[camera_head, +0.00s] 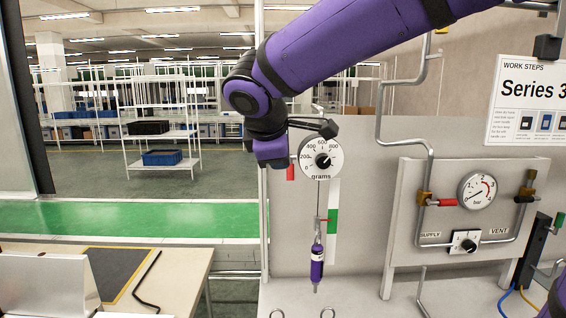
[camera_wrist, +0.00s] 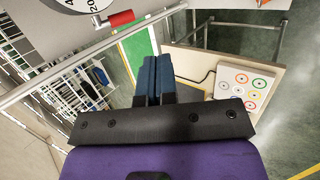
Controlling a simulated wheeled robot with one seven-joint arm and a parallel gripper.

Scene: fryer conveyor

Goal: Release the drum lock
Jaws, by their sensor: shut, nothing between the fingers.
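A round white dial marked grams (camera_head: 321,158) hangs on the grey panel, with a black knob at its centre. A red-gripped lever (camera_head: 290,171) sits at its lower left; no label shows whether it is the drum lock. In the wrist view, the red lever (camera_wrist: 121,18) and the edge of the dial (camera_wrist: 78,4) are at the top left. My gripper (camera_wrist: 154,62) is shut and empty, below and right of the lever in that picture, apart from it. In the head view my wrist is just left of the dial; my fingertips are not clear there.
A purple weight (camera_head: 317,262) hangs below the dial beside a green-and-white strip (camera_head: 333,220). Right of it stands a gauge panel (camera_head: 410,190) with pipes and a supply/vent knob (camera_head: 465,242). A table (camera_head: 185,262) with a black bent rod is lower left.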

